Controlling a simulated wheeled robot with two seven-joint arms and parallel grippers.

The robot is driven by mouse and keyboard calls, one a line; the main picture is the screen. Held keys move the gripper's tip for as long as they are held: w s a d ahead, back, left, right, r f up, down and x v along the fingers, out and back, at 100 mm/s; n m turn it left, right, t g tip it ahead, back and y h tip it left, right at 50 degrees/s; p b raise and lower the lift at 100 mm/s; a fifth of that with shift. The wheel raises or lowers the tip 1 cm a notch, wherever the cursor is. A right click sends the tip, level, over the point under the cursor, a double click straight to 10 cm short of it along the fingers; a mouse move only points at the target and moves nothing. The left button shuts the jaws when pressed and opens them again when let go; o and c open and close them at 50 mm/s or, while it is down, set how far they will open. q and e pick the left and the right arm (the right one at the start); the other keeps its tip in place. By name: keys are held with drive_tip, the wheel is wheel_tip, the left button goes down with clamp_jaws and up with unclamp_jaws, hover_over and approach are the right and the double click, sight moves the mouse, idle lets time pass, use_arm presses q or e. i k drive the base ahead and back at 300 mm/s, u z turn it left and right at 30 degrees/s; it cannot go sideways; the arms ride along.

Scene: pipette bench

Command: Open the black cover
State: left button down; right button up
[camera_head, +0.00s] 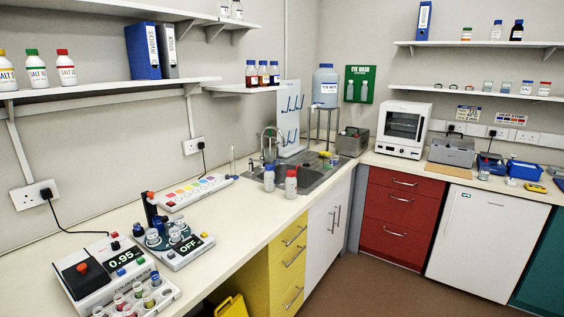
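The black cover (92,284) is a dark square lid with an orange-red knob (82,267) on top. It lies on the left part of a white instrument (108,293) marked "COLOUR METER" in the lower left of the head view. It looks shut; what is under it is hidden. The instrument's display reads 0.95. Neither of my grippers shows in this view.
A tray of small vials (165,290) stands just in front of the meter. A second instrument (185,252) reading "OFF" stands right behind it. A black cable (62,222) runs to the wall socket. Bare white counter (235,243) lies to the right.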

sight(75, 276)
drive_tip(key=u, duration=1.4)
drive_tip(key=k, duration=0.6)
drive_tip(key=z, duration=0.75)
drive_tip(key=i, duration=0.9)
drive_tip(key=z, duration=0.05)
